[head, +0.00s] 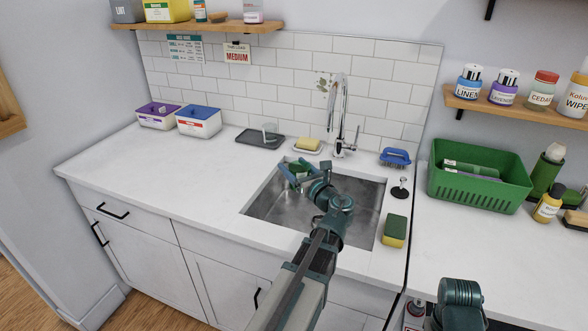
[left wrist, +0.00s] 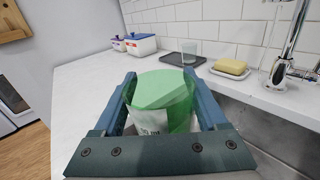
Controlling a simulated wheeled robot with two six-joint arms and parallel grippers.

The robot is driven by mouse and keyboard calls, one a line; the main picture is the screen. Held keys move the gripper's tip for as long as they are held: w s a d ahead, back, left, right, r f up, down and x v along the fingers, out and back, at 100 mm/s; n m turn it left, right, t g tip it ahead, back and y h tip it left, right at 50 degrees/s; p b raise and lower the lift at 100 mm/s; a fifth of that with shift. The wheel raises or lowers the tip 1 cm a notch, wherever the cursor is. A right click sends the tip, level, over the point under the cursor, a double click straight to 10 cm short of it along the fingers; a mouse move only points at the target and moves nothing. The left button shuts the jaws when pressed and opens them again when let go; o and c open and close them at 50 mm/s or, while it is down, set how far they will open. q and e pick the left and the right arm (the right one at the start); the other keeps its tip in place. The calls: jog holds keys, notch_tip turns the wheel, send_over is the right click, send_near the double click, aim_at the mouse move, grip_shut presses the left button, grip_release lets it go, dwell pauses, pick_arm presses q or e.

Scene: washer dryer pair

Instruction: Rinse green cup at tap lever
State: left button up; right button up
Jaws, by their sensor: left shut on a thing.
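My left gripper (head: 295,176) is shut on the green cup (left wrist: 162,92). The cup is translucent green with a pale label and sits between the two blue fingers in the left wrist view. In the head view the cup is mostly hidden by the gripper, over the left part of the sink (head: 264,207). The chrome tap (head: 343,112) stands behind the sink, to the right of the gripper and apart from it. A small lever (head: 350,145) seems to be at its base. I see no water running. My right gripper is out of view.
A soap dish with a yellow bar (head: 307,144) and a dark tray with a clear glass (head: 269,132) lie behind the sink. A blue brush (head: 395,157), a stopper (head: 400,188) and a sponge (head: 394,230) lie right of it.

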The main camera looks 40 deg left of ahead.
pick_arm(q)
jog(key=w+a+f+b, duration=0.1)
jog(key=w+f+b, duration=0.1)
jog(key=w, duration=1.1)
jog(key=shift+w+f+b, duration=0.25)
jog(key=shift+f+b, duration=0.1)
jog(key=shift+d, duration=0.2)
dwell(0.5)
jog(key=shift+d, duration=0.4)
jog(key=shift+a, duration=0.3)
jog(key=shift+a, duration=0.3)
jog(key=shift+s, duration=0.1)
dwell(0.3)
jog(key=s, duration=0.7)
jog(key=shift+s+d, duration=0.3)
jog(key=shift+s, duration=0.1)
